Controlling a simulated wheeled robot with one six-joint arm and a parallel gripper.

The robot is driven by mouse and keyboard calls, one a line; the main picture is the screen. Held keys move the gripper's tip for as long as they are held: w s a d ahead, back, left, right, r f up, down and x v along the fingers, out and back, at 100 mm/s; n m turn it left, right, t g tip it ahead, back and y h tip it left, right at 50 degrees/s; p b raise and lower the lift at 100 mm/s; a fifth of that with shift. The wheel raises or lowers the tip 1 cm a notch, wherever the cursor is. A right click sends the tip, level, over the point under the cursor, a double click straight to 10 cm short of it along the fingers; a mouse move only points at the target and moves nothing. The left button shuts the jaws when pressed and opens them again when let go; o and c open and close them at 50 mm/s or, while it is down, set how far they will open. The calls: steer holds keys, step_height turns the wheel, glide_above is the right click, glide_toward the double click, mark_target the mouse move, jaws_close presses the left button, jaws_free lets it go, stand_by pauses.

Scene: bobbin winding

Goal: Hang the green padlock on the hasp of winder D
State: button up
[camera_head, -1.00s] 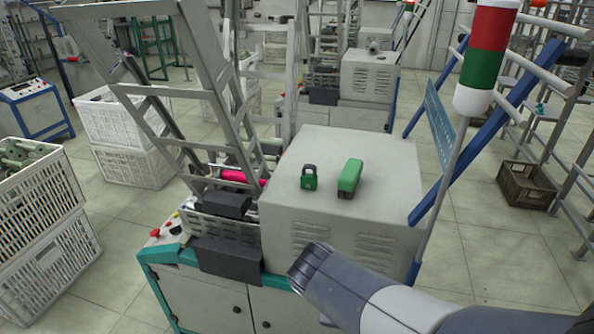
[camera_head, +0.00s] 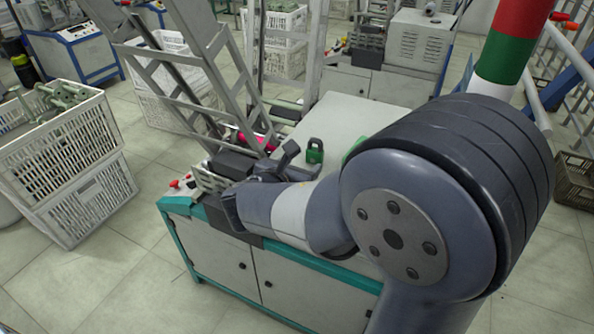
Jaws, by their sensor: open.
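The green padlock (camera_head: 315,151) stands upright on the light grey housing top of the machine, its dark shackle upward. My gripper (camera_head: 284,160) is just left of the padlock in the picture, over the housing's left edge. Its dark fingers are small in view and look open, with nothing seen between them. It appears apart from the padlock. No hasp can be made out, and no label shows which machine is winder D. My arm covers the front and right of the housing.
A green block (camera_head: 352,147) on the housing (camera_head: 340,115) is mostly hidden behind my arm. A metal frame (camera_head: 205,100) rises at the left, beside a pink bobbin (camera_head: 262,142). A red, green and white signal tower (camera_head: 510,50) stands right. White crates (camera_head: 75,205) stand on the left floor.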

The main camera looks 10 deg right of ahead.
mark_target(312, 140)
steer(key=shift+b+x, duration=0.95)
steer(key=shift+x, duration=2.3)
steer(key=shift+s, duration=0.1)
steer(key=shift+c, duration=0.6)
steer(key=c, duration=1)
step_height(312, 140, up, 5)
steer(key=p, duration=0.4)
steer(key=shift+r+p, duration=0.1)
steer(key=shift+p, duration=0.2)
